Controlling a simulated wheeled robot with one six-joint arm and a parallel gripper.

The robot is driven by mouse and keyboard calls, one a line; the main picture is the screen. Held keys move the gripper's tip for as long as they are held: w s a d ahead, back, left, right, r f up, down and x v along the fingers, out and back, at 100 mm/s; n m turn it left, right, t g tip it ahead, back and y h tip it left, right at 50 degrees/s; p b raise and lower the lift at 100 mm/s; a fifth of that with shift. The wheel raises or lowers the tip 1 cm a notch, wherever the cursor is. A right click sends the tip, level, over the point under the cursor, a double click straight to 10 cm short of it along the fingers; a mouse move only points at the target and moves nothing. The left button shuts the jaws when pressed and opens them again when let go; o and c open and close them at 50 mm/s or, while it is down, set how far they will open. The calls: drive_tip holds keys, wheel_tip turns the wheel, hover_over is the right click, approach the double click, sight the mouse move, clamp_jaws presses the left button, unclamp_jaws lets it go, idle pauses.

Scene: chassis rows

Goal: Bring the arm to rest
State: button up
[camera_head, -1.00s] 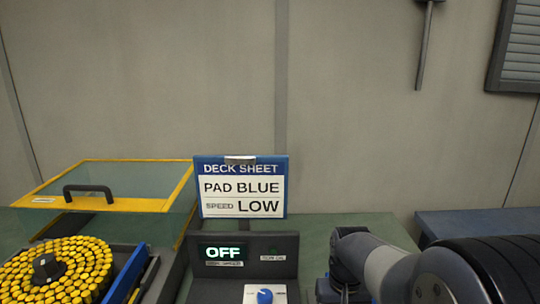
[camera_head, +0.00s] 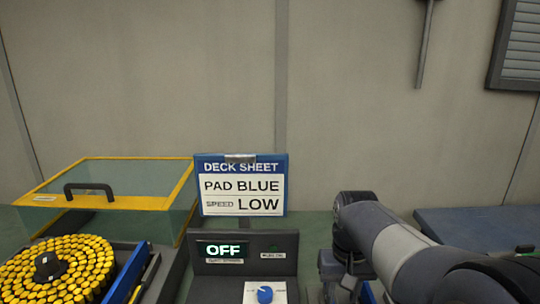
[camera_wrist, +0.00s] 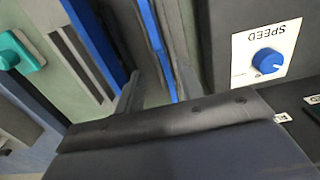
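My arm (camera_head: 400,250) reaches in from the right side of the head view, over the green bench.
The control box display (camera_head: 222,250) reads OFF. A deck sheet sign (camera_head: 241,186) reads PAD BLUE, SPEED LOW. A teal part (camera_wrist: 14,52) shows in the wrist view.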

wheel_tip(320, 180, down, 8)
drive_tip(key=shift+f+b, duration=0.1)
drive_tip(key=shift+b, duration=0.2)
wheel_tip(320, 180, up, 4)
drive_tip(key=shift+r+p, duration=0.15)
drive_tip(key=shift+p, duration=1)
drive_tip(key=shift+r, duration=0.2)
